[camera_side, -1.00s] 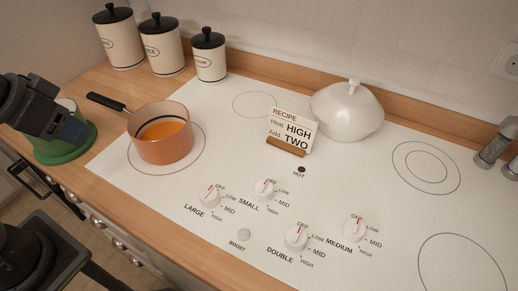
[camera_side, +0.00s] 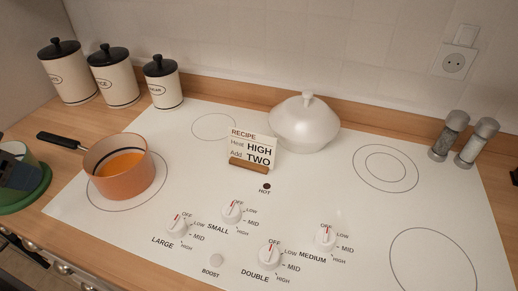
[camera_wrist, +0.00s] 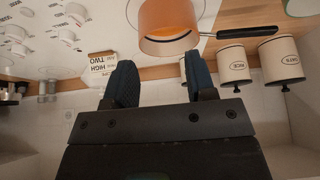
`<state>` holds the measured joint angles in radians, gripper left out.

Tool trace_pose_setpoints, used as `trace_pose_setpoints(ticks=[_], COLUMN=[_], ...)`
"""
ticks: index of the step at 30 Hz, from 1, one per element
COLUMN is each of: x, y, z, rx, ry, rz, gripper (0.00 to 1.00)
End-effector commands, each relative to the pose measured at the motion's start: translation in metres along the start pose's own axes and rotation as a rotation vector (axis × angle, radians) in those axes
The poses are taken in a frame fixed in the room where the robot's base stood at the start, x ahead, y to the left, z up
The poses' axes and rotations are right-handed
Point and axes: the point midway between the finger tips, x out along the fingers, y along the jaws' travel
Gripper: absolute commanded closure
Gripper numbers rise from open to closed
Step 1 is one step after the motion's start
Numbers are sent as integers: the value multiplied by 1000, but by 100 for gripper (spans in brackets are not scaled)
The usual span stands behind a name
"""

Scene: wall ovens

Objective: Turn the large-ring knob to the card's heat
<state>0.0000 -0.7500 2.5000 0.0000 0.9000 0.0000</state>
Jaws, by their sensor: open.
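The large-ring knob (camera_side: 177,225), white with a red mark, is the front left knob above the word LARGE. Its red mark points up towards OFF. The recipe card (camera_side: 253,150) on a wooden stand reads Heat HIGH, Add TWO. An orange pot (camera_side: 118,170) with orange contents stands on the left ring. My gripper (camera_wrist: 160,82) is open and empty in the wrist view, its two dark fingers apart. In the side view only a dark part of my arm shows at the left edge, well left of the knob. The card shows upside down in the wrist view (camera_wrist: 99,67).
Other knobs are the small (camera_side: 231,212), double (camera_side: 269,255) and medium (camera_side: 325,238). A boost button (camera_side: 215,260) lies right of the large-ring knob. A white lidded dish (camera_side: 303,122), canisters (camera_side: 113,78) and shakers (camera_side: 450,137) stand at the back. The pot handle (camera_side: 60,143) points left.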

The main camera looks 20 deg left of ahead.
Motion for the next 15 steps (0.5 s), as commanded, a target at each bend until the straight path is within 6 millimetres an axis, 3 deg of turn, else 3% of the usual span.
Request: trace_pose_setpoints(ticks=[3,8,15], x=[0,0,1], y=[0,0,10], z=[0,0,-11], rx=[0,0,-120], ry=[0,0,-44], rz=[0,0,18], gripper=[47,34,34])
